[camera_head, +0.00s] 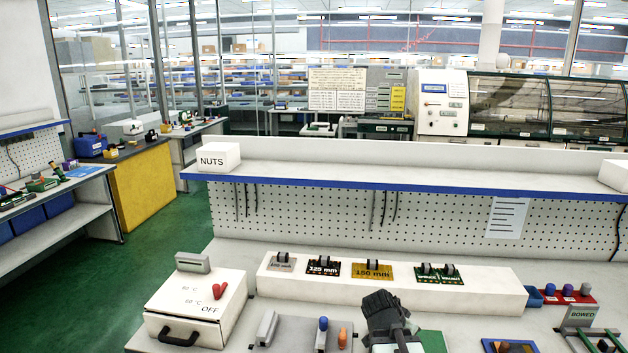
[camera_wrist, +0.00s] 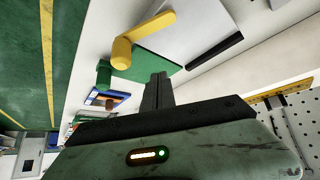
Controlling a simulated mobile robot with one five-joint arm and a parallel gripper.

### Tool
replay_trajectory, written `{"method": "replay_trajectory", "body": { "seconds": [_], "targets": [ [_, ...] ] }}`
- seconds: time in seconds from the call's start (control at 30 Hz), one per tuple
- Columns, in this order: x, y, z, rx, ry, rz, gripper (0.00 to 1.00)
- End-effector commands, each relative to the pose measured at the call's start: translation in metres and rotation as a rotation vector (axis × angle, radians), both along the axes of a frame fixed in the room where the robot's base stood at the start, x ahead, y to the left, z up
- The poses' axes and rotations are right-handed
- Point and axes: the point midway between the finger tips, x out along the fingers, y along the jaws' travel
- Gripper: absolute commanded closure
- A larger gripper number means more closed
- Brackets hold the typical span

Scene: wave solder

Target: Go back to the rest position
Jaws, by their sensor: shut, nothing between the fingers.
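My gripper (camera_head: 384,306) shows at the lower middle of the head view, raised above the workbench in front of the long white block. It is dark, and its fingers are closed together with nothing between them. In the wrist view my gripper (camera_wrist: 157,82) points toward the bench top, its fingers shut in front of a green board (camera_wrist: 148,65). A yellow handle-like part (camera_wrist: 140,38) and a dark green cylinder (camera_wrist: 103,74) show just beyond the fingertips. The gripper appears apart from these things.
A long white block (camera_head: 480,292) with labelled slots stands behind the gripper. A white box marked OFF (camera_head: 190,308) is at left. At right are a BOWED holder (camera_head: 582,316) and a red rack (camera_head: 572,296). A shelf (camera_head: 420,178) with a NUTS box (camera_head: 219,157) spans the back.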

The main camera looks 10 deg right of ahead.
Motion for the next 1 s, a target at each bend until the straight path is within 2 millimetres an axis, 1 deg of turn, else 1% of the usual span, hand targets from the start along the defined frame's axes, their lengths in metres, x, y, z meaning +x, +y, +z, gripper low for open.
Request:
{"method": "replay_trajectory", "body": {
  "seconds": [0.03, 0.07, 0.1, 0.17, 0.2, 0.3, 0.4, 0.5, 1.0],
  "targets": [
    [-0.005, 0.039, -0.011, 0.053, 0.079, 0.093, 1.0],
    [-0.01, 0.061, -0.018, 0.089, 0.135, 0.158, 1.0],
    [-0.019, 0.089, -0.027, 0.14, 0.211, 0.249, 1.0],
    [-0.037, 0.122, -0.039, 0.227, 0.332, 0.405, 1.0],
    [-0.05, 0.137, -0.044, 0.282, 0.402, 0.508, 1.0],
    [-0.072, 0.164, -0.048, 0.363, 0.515, 0.735, 1.0],
    [-0.08, 0.168, -0.048, 0.363, 0.572, 0.86, 1.0],
    [-0.08, 0.172, -0.048, 0.349, 0.584, 0.902, 1.0],
    [-0.08, 0.171, -0.048, 0.346, 0.581, 0.899, 1.0]
  ]
}}
